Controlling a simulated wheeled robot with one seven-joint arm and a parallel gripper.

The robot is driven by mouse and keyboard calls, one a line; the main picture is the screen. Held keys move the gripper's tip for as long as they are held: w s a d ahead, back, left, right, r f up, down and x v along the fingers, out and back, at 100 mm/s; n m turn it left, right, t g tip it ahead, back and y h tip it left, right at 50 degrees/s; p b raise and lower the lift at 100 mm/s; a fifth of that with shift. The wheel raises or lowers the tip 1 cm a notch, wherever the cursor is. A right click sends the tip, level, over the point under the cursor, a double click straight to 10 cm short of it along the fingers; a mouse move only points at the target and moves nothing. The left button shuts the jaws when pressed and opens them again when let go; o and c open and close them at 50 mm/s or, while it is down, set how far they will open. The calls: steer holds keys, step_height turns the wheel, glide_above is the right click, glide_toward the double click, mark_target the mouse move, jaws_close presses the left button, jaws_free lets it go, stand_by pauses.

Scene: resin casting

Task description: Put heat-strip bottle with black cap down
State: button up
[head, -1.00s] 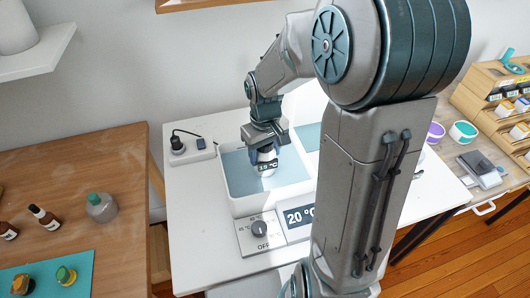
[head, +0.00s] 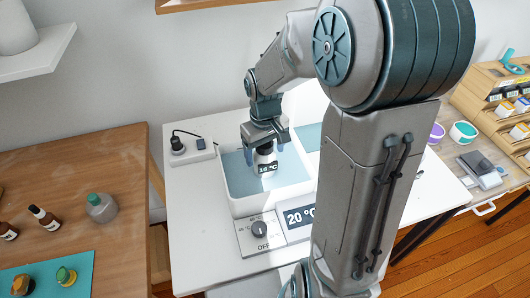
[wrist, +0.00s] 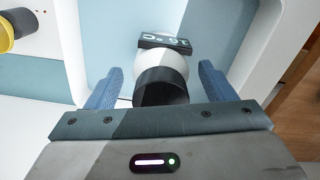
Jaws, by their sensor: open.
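The heat-strip bottle (head: 265,160) is white with a dark display strip that seems to read 19 °C. It stands in the left basin of the white water bath (head: 236,196). In the wrist view the bottle (wrist: 165,65) shows its black cap (wrist: 160,88) toward me. My gripper (head: 266,147) is over the bottle; in the wrist view its blue fingers (wrist: 160,90) are spread, with a gap on both sides of the cap. Where the bottle's base rests is hidden.
A dial panel (head: 261,232) marked OFF and a 20 °C display (head: 299,216) are on the bath's front. A power strip (head: 190,152) lies behind left. A wooden table (head: 125,165) with bottles is at left; a wooden rack (head: 490,105) is at right.

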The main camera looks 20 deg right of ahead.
step_height(320, 180, up, 10)
steer(key=shift+s+r, duration=0.2)
steer(key=shift+r, duration=0.25)
steer(key=s+f+m+t, duration=0.1)
steer(key=s+m+t, duration=0.2)
steer(key=s, duration=1)
steer(key=shift+s, duration=0.35)
